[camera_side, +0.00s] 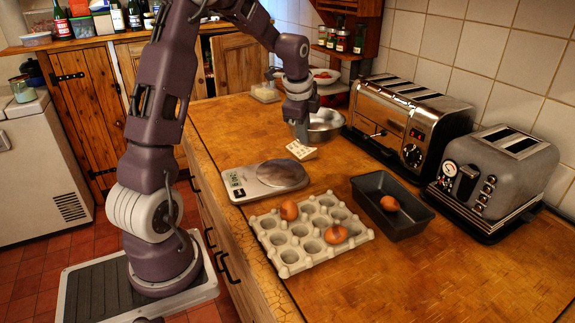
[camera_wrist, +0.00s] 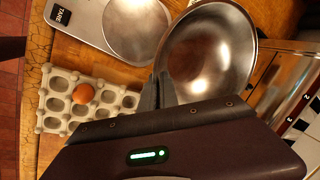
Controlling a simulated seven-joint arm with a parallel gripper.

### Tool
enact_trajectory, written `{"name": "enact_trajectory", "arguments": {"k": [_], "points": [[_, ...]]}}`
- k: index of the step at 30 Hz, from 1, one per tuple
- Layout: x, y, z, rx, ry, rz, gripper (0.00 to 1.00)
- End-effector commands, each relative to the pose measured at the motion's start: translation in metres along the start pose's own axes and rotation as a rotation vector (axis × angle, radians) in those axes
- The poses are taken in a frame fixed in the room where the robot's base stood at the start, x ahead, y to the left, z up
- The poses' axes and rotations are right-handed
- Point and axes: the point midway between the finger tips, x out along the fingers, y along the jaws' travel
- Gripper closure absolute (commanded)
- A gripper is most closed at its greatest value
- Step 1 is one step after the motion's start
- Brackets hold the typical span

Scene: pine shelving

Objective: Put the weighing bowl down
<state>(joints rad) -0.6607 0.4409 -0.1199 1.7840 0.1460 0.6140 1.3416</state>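The steel weighing bowl (camera_side: 326,124) is behind my gripper (camera_side: 301,134) in the side view, and my gripper partly covers it. In the wrist view the weighing bowl (camera_wrist: 208,55) is upright and looks empty. The two dark fingers of my gripper (camera_wrist: 158,90) stand close together at the bowl's near left rim and look shut on it. Whether the bowl's base touches the counter is hard to tell. The kitchen scale (camera_side: 266,180) has a round plate with nothing on it. Its plate also shows left of the bowl in the wrist view (camera_wrist: 137,30).
An egg tray (camera_side: 290,250) with two brown eggs lies in front of the scale. A dark loaf tin (camera_side: 408,222) holds one egg. Two toasters (camera_side: 410,115) (camera_side: 500,165) line the wall side. The wooden counter (camera_side: 450,270) is clear at the front right.

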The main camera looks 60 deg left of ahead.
Motion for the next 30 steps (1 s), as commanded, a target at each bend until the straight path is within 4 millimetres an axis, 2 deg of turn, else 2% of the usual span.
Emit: {"name": "enact_trajectory", "arguments": {"k": [1,3,7,12,21,30], "points": [[0.007,-0.01,-0.018,0.037,0.012,-0.007,1.0],[0.015,-0.021,-0.04,0.079,0.025,-0.016,1.0],[0.027,-0.029,-0.063,0.123,0.036,-0.025,1.0],[0.066,-0.017,-0.066,0.129,0.037,-0.023,1.0],[0.116,-0.001,-0.065,0.128,0.037,-0.025,1.0],[0.12,-0.001,-0.065,0.127,0.038,-0.029,1.0]]}}
